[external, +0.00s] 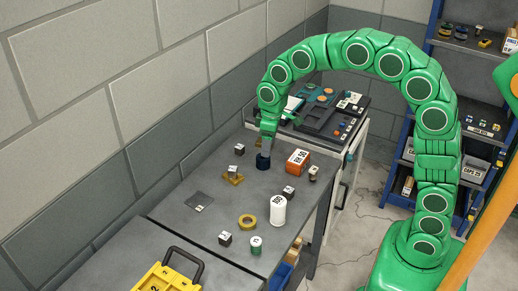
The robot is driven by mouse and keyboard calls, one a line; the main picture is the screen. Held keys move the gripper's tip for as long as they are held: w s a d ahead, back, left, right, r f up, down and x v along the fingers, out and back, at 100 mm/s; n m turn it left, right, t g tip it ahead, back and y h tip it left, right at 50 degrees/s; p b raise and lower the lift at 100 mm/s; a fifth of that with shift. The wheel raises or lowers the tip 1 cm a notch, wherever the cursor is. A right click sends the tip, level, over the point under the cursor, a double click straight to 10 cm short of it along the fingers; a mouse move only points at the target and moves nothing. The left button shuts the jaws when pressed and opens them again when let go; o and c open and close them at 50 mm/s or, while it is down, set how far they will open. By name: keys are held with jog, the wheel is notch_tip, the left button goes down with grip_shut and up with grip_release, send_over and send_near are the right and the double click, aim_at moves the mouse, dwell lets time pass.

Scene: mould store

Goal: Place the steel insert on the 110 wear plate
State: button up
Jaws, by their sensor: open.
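My gripper (265,148) points down at the back middle of the grey table, at a small dark blue round piece (263,162). Its fingers are open; whether they touch or surround that piece I cannot tell. A flat dark grey square plate (198,198) lies at the table's left with a small pale tag, too small to read; it may be the 110 wear plate. Small dark blocks with white labelled tops stand at the back (239,149), right of the middle (289,190) and at the front (225,238). I cannot tell which thing is the steel insert.
A yellow piece (233,178), a yellow ring (248,222), a white labelled cylinder (278,210), a green-and-white cylinder (256,245) and an orange box (298,161) stand on the table. A yellow case (165,278) is at front left. Bare table surrounds the grey plate.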

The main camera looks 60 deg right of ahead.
jog(key=s+r+m+g, duration=0.1)
jog(key=s+m+g, duration=0.1)
jog(key=s, duration=3.6)
jog(key=shift+s+d+m+h, duration=0.3)
jog(key=shift+d+m, duration=0.1)
jog(key=shift+m, duration=0.3)
